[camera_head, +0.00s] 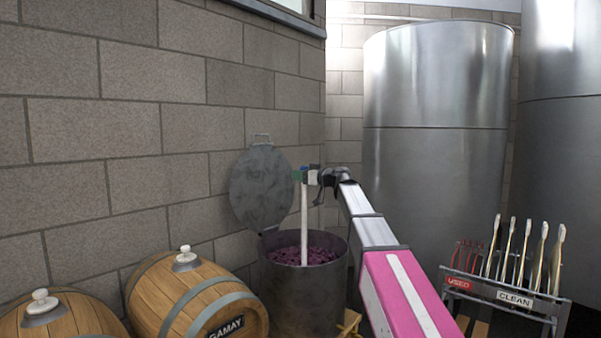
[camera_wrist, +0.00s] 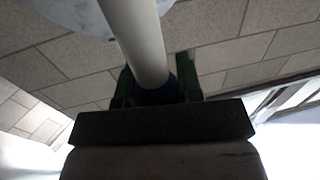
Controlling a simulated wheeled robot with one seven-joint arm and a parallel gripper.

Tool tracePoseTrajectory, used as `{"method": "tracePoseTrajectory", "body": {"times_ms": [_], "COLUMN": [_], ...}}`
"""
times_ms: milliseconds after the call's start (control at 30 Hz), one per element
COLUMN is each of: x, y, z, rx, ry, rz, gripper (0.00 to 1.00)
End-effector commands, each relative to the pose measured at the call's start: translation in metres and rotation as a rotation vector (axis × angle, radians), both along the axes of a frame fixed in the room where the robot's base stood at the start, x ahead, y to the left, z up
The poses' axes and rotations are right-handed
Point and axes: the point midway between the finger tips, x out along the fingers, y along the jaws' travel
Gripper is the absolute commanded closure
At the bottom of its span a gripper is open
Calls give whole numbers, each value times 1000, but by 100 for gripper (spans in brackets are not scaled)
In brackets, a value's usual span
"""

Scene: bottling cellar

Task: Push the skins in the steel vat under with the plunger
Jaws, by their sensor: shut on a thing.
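The steel vat (camera_head: 305,300) stands against the block wall in the head view, with its round lid (camera_head: 262,188) tipped up and open behind it. Purple skins (camera_head: 318,254) show inside, below the rim. The plunger (camera_head: 304,225) is a pale upright shaft whose lower end goes down into the skins; its foot is hidden. My gripper (camera_head: 304,174) is shut on the shaft near its top, above the vat. In the wrist view the pale shaft (camera_wrist: 138,40) runs between the two dark green fingers of my gripper (camera_wrist: 158,88), with a blue part at the grip.
Wooden barrels stand left of the vat, one labelled GAMAY (camera_head: 195,298). A rack (camera_head: 505,297) with USED and CLEAN labels holds several long-handled tools at the right. Large steel tanks (camera_head: 435,110) stand behind. The block wall (camera_head: 130,130) is close behind the vat.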

Motion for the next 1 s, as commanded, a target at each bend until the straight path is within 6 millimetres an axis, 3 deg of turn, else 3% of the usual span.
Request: {"method": "tracePoseTrajectory", "body": {"times_ms": [467,1000], "x": [0,0], "y": [0,0], "z": [-25,-26], "rx": [2,2], "ry": [0,-1], "rz": [0,0], "gripper": [93,93]}}
